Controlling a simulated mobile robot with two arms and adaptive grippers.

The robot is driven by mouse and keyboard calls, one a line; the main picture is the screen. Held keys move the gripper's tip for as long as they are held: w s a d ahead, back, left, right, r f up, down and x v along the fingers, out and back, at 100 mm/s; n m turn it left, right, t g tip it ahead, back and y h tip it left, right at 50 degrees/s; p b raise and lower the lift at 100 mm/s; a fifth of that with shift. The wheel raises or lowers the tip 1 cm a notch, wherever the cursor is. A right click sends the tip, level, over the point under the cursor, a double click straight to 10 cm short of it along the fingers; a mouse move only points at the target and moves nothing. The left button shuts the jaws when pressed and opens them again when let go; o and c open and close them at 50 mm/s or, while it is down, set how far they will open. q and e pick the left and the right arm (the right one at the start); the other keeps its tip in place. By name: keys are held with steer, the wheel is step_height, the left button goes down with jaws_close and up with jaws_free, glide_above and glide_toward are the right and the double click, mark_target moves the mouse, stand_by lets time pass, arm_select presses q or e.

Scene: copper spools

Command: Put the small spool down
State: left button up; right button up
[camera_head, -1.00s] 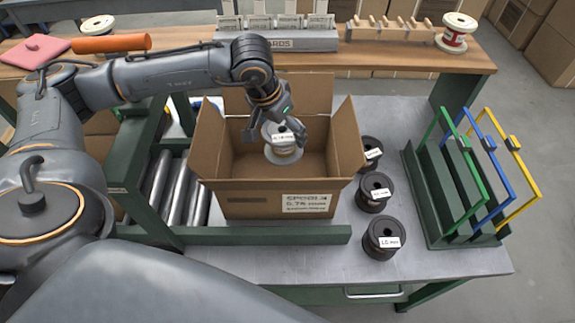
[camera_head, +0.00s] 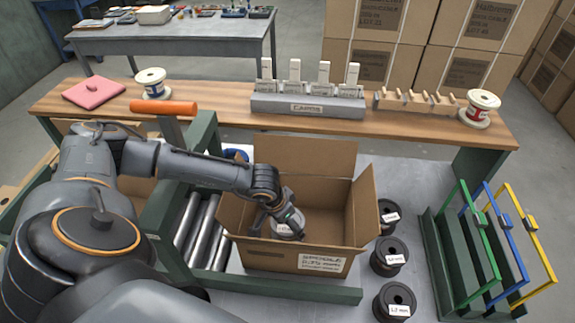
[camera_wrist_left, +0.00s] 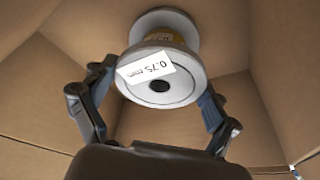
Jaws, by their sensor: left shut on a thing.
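The small spool (camera_head: 289,226) is silvery white with a white label. In the left wrist view the spool (camera_wrist_left: 160,88) shows its pale round flange, a dark centre hole and a label reading 0.75 mm. My left gripper (camera_wrist_left: 155,92) has one finger on each side of the flange and is shut on it. In the head view my left gripper (camera_head: 277,222) is inside the open cardboard box (camera_head: 275,258), near its front wall. Whether the spool touches the box floor cannot be told. My right gripper is out of view.
Several black spools (camera_head: 389,256) stand right of the box. A green rack (camera_head: 440,250) with green, blue and yellow frames is further right. Rollers (camera_head: 205,232) lie left of the box. A wooden shelf (camera_head: 225,112) runs behind, holding a card holder (camera_head: 307,106).

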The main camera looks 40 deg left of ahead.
arm_select(q)
steer(key=shift+f, duration=0.2)
steer(key=o, duration=1.6)
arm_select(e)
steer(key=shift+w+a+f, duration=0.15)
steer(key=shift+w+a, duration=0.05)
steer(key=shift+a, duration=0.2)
arm_select(q)
steer(key=shift+r, duration=0.25)
steer(key=b+v, duration=0.4)
steer(key=v, duration=0.6)
steer(key=shift+s+r, duration=0.1)
steer(key=shift+r, duration=0.25)
steer(key=shift+s+r, duration=0.2)
steer(key=shift+r, duration=0.35)
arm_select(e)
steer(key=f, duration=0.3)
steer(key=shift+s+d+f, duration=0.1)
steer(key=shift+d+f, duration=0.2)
